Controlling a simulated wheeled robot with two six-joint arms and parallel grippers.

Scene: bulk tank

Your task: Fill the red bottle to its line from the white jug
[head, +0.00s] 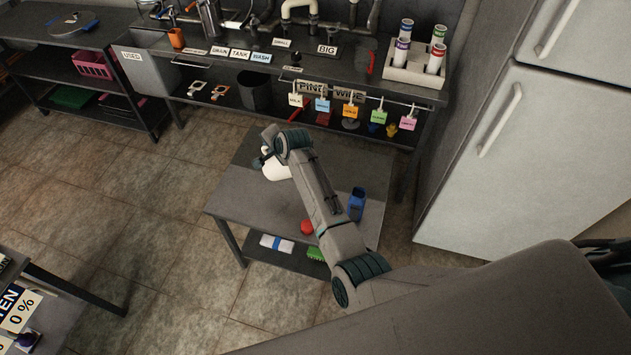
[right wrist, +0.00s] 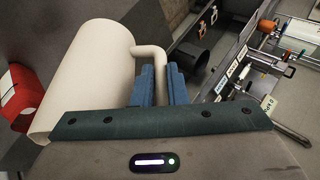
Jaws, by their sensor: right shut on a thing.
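The white jug (head: 277,171) shows in the head view over the far part of the small grey table, partly hidden by my right arm. In the right wrist view the jug (right wrist: 88,75) fills the left side, and my right gripper (right wrist: 161,85) is shut on its handle. I cannot tell whether the jug touches the table. The red bottle (head: 307,227) shows in the head view nearer the front of the table, beside my arm. It also seems to show in the right wrist view (right wrist: 17,97), left of the jug. Its line is not visible. My left gripper is out of view.
A blue container (head: 356,204) stands at the table's right side. A lower shelf holds a blue-and-white item (head: 277,243) and a green one (head: 315,254). Behind is a counter with labelled spouts (head: 240,53) and a tube rack (head: 414,72). A fridge (head: 535,150) stands right.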

